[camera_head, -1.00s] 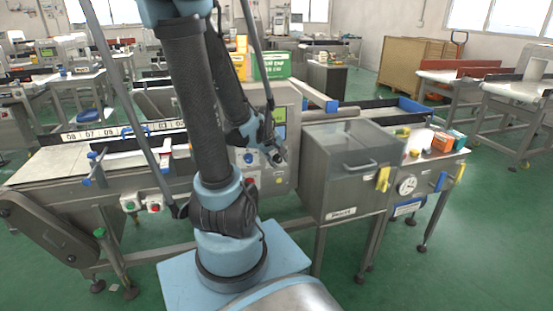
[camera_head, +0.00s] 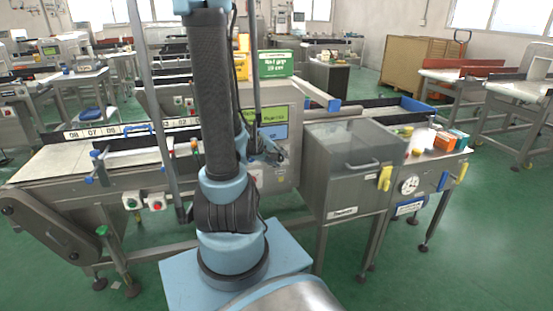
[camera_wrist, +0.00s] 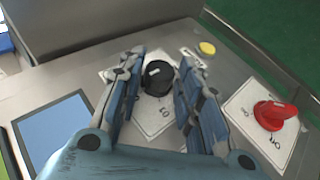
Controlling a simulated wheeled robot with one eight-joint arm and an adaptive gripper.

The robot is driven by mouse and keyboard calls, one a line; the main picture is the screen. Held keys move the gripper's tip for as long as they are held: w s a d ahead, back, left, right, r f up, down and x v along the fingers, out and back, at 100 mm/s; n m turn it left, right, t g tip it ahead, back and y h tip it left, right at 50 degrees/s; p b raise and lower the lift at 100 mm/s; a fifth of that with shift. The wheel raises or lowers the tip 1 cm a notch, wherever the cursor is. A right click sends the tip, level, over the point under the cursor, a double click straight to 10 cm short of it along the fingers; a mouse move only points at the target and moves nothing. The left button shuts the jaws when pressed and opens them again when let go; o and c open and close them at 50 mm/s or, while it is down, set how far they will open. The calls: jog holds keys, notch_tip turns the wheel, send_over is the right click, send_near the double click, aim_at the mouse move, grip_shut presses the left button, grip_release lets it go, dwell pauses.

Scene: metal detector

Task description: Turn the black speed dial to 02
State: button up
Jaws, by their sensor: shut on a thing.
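The black speed dial (camera_wrist: 158,80) sits on a white numbered plate (camera_wrist: 150,122) in the wrist view, between the two fingers of my gripper (camera_wrist: 161,66). A pale mark shows on the dial's top. The fingers are shut on the dial, one on each side. Most numbers on the plate are hidden or too small to read, so I cannot tell the setting. In the head view my gripper (camera_head: 268,155) is at the front of the metal detector's control panel, below its screen (camera_head: 272,131). The dial cannot be made out there.
A red knob (camera_wrist: 272,114) on its own white plate stands right of the dial. A steel box with a clear lid (camera_head: 352,148) stands right of the panel in the head view.

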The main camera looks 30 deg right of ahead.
jog(key=shift+a+f, duration=0.1)
jog(key=shift+a, duration=0.05)
jog(key=o, duration=1)
jog(key=shift+v, duration=5.95)
jog(key=s+a+f+y, duration=0.1)
jog(key=a+y, duration=0.2)
jog(key=a, duration=0.4)
jog(key=s+a+f+y, duration=0.2)
jog(key=a+y, duration=0.1)
jog(key=a, duration=0.4)
jog(key=s+a+f+n+y, duration=0.1)
jog(key=s+a+f+y, duration=0.1)
jog(key=a, duration=0.5)
jog(key=shift+s+f+g+y, duration=0.1)
jog(key=shift+s+g+y, duration=0.2)
jog(key=shift+y, duration=0.4)
